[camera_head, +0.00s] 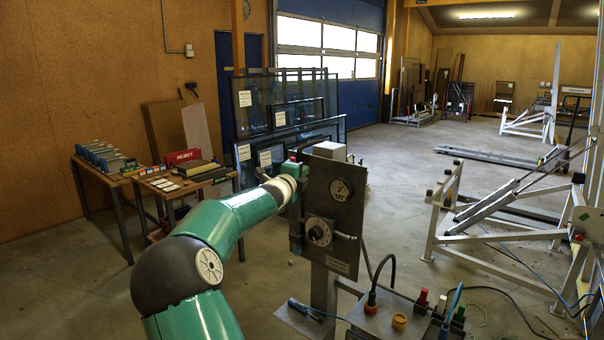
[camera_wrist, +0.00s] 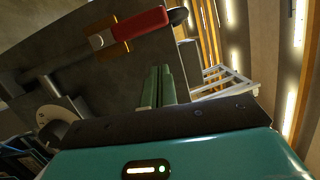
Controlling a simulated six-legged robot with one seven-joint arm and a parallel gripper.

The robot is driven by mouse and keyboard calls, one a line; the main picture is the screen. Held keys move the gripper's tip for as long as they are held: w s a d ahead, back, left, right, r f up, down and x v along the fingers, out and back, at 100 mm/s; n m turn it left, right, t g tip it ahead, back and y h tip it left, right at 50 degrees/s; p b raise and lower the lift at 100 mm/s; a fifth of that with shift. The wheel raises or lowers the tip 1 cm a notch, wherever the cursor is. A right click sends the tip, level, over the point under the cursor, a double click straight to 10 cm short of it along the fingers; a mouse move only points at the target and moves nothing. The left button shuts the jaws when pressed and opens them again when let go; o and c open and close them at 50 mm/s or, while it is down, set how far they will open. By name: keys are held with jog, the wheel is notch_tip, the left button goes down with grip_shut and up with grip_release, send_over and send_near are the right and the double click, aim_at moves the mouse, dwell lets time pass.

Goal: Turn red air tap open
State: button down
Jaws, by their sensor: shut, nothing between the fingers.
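The red air tap handle (camera_wrist: 140,24) shows at the top of the wrist view, with a brass-coloured body (camera_wrist: 118,44) on a grey pipe (camera_wrist: 70,63). My gripper (camera_wrist: 159,70) is shut and empty, its green fingers side by side below the handle in that view, apart from it. In the head view my green arm reaches the left edge of the upright dark panel (camera_head: 345,212); its fingers cannot be made out there. The panel carries a gauge (camera_head: 340,190) and a round dial (camera_head: 318,232). The tap is not clearly visible in the head view.
A bench (camera_head: 362,318) with a cable, coloured knobs and a blue tool stands below the panel. Glass frames (camera_head: 290,110) lean behind. A work table (camera_head: 180,185) is at the left, and a metal tilting frame (camera_head: 500,205) at the right. Open floor lies between.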

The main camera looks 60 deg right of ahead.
jog(key=s+a, duration=0.1)
jog(key=a, duration=0.9)
jog(key=shift+s, duration=0.15)
